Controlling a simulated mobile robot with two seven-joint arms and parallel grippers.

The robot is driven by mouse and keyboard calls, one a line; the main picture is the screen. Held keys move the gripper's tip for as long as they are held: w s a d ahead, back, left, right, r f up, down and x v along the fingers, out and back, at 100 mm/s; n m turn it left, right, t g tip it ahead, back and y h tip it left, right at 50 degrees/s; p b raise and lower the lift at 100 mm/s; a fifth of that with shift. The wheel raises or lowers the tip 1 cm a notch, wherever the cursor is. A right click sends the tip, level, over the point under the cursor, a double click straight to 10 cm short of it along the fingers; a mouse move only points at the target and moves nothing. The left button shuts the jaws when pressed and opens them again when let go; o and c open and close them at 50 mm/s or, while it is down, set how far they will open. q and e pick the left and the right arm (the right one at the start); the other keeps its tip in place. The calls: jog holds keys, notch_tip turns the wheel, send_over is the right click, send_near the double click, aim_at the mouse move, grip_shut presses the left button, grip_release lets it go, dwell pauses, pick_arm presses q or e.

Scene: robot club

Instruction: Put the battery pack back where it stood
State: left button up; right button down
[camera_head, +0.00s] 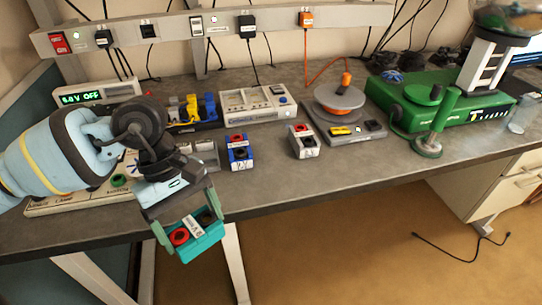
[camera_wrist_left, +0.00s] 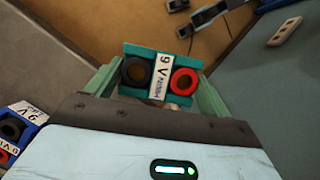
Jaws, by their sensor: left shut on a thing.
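The battery pack (camera_head: 204,250) is a teal block with a red and a black round terminal and a white label. My left gripper (camera_head: 188,224) is shut on it, one green finger along each side. In the head view it shows in front of the bench's front edge, against the floor. The left wrist view also shows the pack (camera_wrist_left: 161,74) between the fingers, its label reading 9 V. A blue pack (camera_head: 238,152) and a white pack (camera_head: 303,141) of similar shape stand on the bench. The spot where the teal pack stood cannot be told. My right gripper is not in view.
On the grey bench (camera_head: 350,176) are a panel with blue and yellow parts (camera_head: 196,110), a white device (camera_head: 256,102), a spool stand (camera_head: 340,118) and a green machine (camera_head: 440,103). My left arm hides part of a cream board (camera_head: 75,203). Bench between the two packs is clear.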

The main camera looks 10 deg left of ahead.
aim_at(183, 233)
pick_arm(q)
jog(key=m, duration=0.2)
jog(key=s+f+m+g+y, duration=0.1)
jog(key=m, duration=0.1)
jog(key=f+m+y, duration=0.1)
jog(key=m, duration=0.1)
jog(key=shift+s+a+f, duration=0.25)
jog(key=shift+a, duration=0.05)
jog(key=m, duration=0.1)
jog(key=f+m+y, duration=0.1)
jog(key=m, duration=0.1)
jog(key=s+m, duration=0.1)
jog(key=shift+a+f+m+g+y, duration=0.3)
jog(key=shift+a+m+y, duration=0.05)
jog(key=shift+m+y, duration=0.05)
